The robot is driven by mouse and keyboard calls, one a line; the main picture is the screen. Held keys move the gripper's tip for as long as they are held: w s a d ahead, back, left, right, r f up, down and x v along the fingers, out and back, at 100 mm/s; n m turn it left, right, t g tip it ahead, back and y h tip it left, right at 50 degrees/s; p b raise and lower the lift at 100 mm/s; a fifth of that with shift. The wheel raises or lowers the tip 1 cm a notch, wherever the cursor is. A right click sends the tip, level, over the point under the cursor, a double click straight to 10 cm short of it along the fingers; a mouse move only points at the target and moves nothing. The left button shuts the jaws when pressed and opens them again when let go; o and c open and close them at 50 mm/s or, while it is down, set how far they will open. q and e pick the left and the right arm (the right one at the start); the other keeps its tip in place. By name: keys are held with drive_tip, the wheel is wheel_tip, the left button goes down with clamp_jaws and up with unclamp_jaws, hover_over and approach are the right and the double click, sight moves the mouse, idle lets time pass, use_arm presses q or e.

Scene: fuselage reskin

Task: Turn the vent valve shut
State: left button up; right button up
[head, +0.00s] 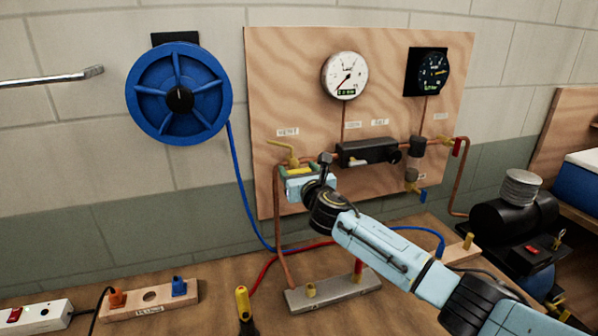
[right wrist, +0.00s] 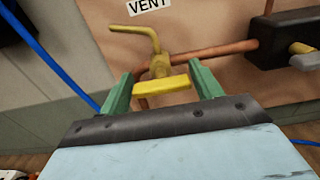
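The vent valve (head: 283,150) is yellow and sits on the copper pipe at the left of the plywood board, below the VENT label (head: 287,132). In the right wrist view its bent yellow spout (right wrist: 148,36) rises above the body, and its flat yellow handle (right wrist: 160,88) lies nearly level across the picture. My right gripper (right wrist: 162,84) has its green fingers apart, one on each side of the handle. I cannot tell whether they touch it. In the head view my right gripper (head: 300,172) covers the valve's lower part. My left gripper is not in view.
The board (head: 300,60) carries a white gauge (head: 345,75), a dark gauge (head: 431,71) and a black block (head: 367,152). A blue hose reel (head: 165,118) hangs at left. A black pump (head: 512,222) stands at right. Hoses and a metal manifold (head: 335,288) lie on the bench below.

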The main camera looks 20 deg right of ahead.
drive_tip(key=c, duration=0.6)
drive_tip(key=shift+m, duration=0.4)
drive_tip(key=m, duration=0.2)
drive_tip(key=shift+m, duration=0.4)
drive_tip(key=m, duration=0.3)
drive_tip(key=shift+d+f+m+p, duration=0.1)
drive_tip(key=shift+m+p, duration=0.2)
drive_tip(key=shift+m, duration=0.1)
drive_tip(key=m, duration=1)
drive_tip(key=shift+f, duration=0.1)
drive_tip(key=shift+m, duration=0.4)
drive_tip(key=o, duration=1)
